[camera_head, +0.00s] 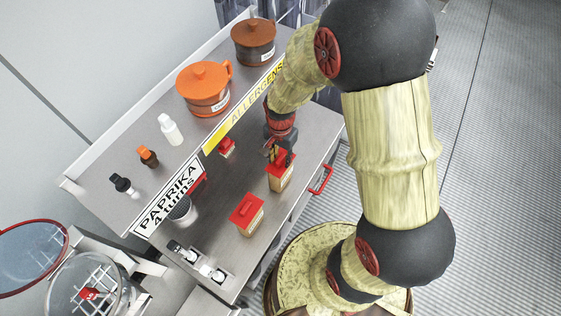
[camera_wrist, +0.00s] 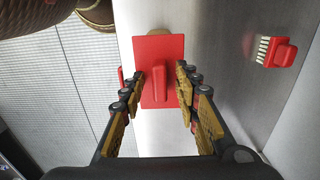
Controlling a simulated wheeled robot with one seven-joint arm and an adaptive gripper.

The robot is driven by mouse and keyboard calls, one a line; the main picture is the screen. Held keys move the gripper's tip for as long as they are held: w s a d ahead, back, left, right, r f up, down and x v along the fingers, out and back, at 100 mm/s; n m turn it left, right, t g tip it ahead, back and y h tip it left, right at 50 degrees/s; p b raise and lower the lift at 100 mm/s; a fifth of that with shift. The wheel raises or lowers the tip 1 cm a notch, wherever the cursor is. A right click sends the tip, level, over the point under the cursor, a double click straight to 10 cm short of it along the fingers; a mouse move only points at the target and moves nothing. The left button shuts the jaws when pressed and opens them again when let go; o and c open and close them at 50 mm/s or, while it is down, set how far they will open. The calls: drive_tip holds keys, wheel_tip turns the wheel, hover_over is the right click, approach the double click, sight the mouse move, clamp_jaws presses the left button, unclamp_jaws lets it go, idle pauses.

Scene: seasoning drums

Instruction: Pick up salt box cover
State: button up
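A box with a red cover (camera_head: 279,162) stands on the metal table, below my gripper (camera_head: 271,152) in the head view. In the wrist view the red cover (camera_wrist: 158,52) is flat and rectangular with a raised ridge handle (camera_wrist: 158,84). My gripper (camera_wrist: 160,82) is open, with its two fingers on either side of the handle, apart from it. A second box with a red cover (camera_head: 246,209) stands nearer the table's front. I cannot read a salt label on either box.
A red brush (camera_head: 227,147) lies on the table; it also shows in the wrist view (camera_wrist: 278,52). Orange (camera_head: 204,88) and brown (camera_head: 254,42) lidded pots and several small bottles stand on the raised back shelf. A red handle (camera_head: 322,181) juts from the table's edge.

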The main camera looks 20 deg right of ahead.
clamp_jaws()
drive_tip(key=shift+r, duration=0.2)
idle(0.3)
